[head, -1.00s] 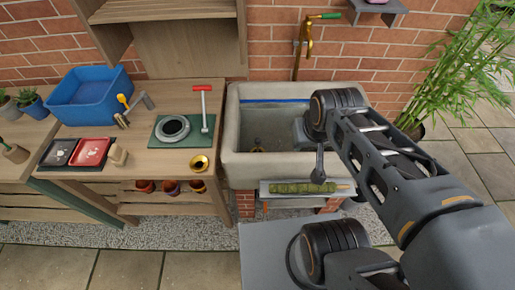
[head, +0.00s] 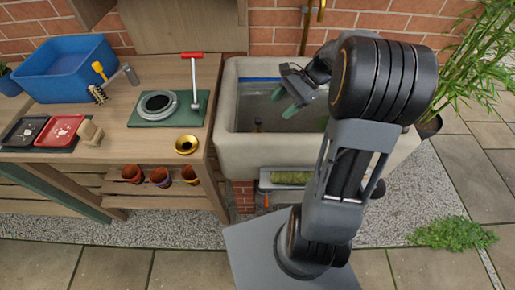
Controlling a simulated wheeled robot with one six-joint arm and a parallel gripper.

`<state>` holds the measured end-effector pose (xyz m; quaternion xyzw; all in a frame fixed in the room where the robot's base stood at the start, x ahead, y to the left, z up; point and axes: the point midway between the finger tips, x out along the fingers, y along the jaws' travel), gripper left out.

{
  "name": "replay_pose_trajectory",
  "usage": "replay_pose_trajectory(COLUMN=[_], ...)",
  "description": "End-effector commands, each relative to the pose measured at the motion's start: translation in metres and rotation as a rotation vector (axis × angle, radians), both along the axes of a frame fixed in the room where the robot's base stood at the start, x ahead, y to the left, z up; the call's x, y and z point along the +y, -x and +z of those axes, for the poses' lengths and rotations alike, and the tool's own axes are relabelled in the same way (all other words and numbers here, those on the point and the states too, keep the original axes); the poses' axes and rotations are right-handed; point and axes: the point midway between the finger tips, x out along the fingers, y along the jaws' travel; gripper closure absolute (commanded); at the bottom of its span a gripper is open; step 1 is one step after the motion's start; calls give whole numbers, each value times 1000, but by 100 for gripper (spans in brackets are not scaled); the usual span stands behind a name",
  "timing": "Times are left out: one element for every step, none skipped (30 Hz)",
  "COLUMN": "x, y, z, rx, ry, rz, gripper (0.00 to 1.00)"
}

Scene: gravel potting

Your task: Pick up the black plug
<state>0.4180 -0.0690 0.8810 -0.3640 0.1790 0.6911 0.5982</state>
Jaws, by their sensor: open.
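No thing in view can be told for certain as the black plug. A small dark and brassy thing (head: 258,126) stands inside the stone sink (head: 265,155), too small to make out, and may be it. My gripper (head: 287,92) is over the sink, open and empty, with its greenish fingertips towards the left. It is above and to the right of the small thing, apart from it. My arm hides the right part of the sink.
Left of the sink, the wooden bench holds a brass ring (head: 186,145), a green press (head: 167,108) with a red handle, and a blue tub (head: 66,70). A green roll (head: 290,177) lies on the ledge below the sink. Brass pipe (head: 306,35) rises behind.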

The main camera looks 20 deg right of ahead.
Motion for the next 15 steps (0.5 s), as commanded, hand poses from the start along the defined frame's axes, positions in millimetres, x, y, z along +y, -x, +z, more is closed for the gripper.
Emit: replay_pose_trajectory(x=[-14,-20,-28,-34,-39,-45,-49,-52,-55,-55,-55,-52,-49,-45,-38], y=[-9,-14,-19,-22,-25,-28,-31,-32,-34,-35,-36,-38,-38,-39,-40], z=[-28,-35,-43,-49,-53,-59,-62,-65,-69,-71,-74,-77,-79,-82,-85], rx=[49,73,102,121,138,156,168,178,187,195,201,205,208,210,211], ry=[-72,-111,-159,-192,-221,-256,-278,-297,-319,-332,-342,-352,-357,-360,-362], rz=[-71,-107,-149,-178,-200,-229,-246,-260,-275,-284,-291,-297,-301,-303,-302], gripper=[42,42,42,42,42,42,42,42,42,42,42,42,42,42,42])
